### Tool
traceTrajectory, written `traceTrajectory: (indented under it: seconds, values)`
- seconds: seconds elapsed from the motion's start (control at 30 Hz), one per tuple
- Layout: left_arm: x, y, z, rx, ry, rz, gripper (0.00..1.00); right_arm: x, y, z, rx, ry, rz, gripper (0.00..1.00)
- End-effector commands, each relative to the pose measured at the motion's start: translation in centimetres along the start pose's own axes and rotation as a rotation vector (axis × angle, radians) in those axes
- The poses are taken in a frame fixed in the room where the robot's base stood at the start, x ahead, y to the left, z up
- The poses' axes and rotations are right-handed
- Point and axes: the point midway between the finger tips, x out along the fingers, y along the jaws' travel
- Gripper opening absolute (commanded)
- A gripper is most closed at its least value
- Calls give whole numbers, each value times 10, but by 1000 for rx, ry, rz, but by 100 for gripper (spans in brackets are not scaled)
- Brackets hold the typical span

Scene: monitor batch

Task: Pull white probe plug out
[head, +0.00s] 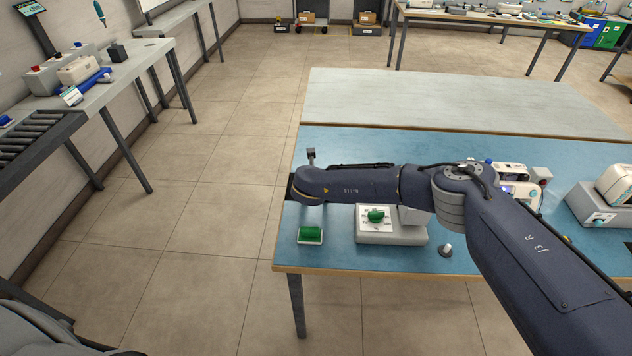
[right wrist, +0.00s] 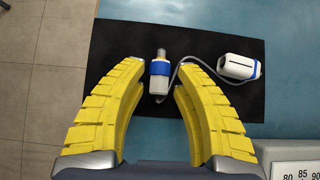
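In the right wrist view, a grey-white plug-like piece with a blue band (right wrist: 160,76) lies on a black mat (right wrist: 120,38). A thin grey cable (right wrist: 192,62) runs from near its lower end to a white piece with a blue band (right wrist: 240,66) at the right of the mat. I cannot tell for sure which piece is the white probe plug. My right gripper (right wrist: 158,84) is open, its yellow fingers either side of the grey-white piece in the picture, with no clear contact. In the head view my right arm hides most of this area. My left gripper is not in view.
On the blue table (head: 340,258) stand a green block on a white base (head: 310,236), a box with a green knob (head: 376,216) and a small grey peg (head: 446,250). White devices (head: 513,182) stand at the right. The pale table behind (head: 440,100) is clear.

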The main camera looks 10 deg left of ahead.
Motion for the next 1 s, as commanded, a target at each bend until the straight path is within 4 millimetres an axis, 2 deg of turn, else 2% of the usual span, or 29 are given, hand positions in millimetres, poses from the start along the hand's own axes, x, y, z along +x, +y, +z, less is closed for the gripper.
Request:
traceTrajectory:
  seconds: [0.1,0.47,0.67,1.0]
  values:
    - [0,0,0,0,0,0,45,0,0,0,0,0,0,42]
    - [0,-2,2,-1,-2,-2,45,-5,0,1,-1,-1,1,42]
    - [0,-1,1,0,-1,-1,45,-25,0,1,-3,-2,2,42]
    - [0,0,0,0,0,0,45,-78,0,1,-3,-2,1,42]
